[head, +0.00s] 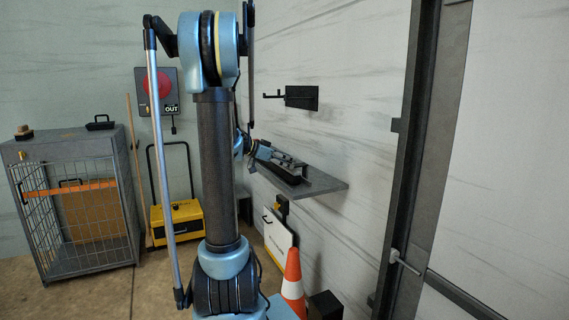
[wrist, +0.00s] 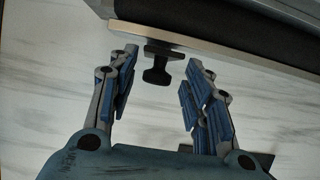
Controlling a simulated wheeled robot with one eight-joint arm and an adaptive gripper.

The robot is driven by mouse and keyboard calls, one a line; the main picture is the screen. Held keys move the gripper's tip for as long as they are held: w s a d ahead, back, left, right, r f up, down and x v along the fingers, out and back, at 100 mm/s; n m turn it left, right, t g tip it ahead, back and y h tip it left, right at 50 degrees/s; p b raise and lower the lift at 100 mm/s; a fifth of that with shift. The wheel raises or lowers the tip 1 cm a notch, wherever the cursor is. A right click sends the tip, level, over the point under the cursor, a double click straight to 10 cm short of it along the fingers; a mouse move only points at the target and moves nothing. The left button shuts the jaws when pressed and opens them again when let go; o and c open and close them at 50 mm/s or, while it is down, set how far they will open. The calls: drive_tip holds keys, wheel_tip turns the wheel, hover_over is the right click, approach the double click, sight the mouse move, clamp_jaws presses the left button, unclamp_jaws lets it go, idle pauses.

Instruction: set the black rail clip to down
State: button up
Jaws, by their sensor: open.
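In the wrist view, a small black T-shaped piece (wrist: 157,66), which looks like the black rail clip, sticks out from the pale edge of a shelf or rail (wrist: 185,45). My gripper (wrist: 162,76) is open, with one finger on each side of this piece and gaps on both sides. The fingers do not appear to touch it. In the head view my gripper (head: 262,152) is at the left end of the grey wall shelf (head: 325,184), small and partly covered by my arm. The clip cannot be made out there.
A dark tray-like device (head: 290,172) lies on the shelf. A black wall bracket (head: 302,97) is above it. Below stand a white-fronted box (head: 279,240) and an orange cone (head: 293,280). A wire cage (head: 75,205) and a yellow case (head: 177,220) are at the left.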

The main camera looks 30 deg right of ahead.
drive_tip(key=v, duration=1.2)
idle(0.3)
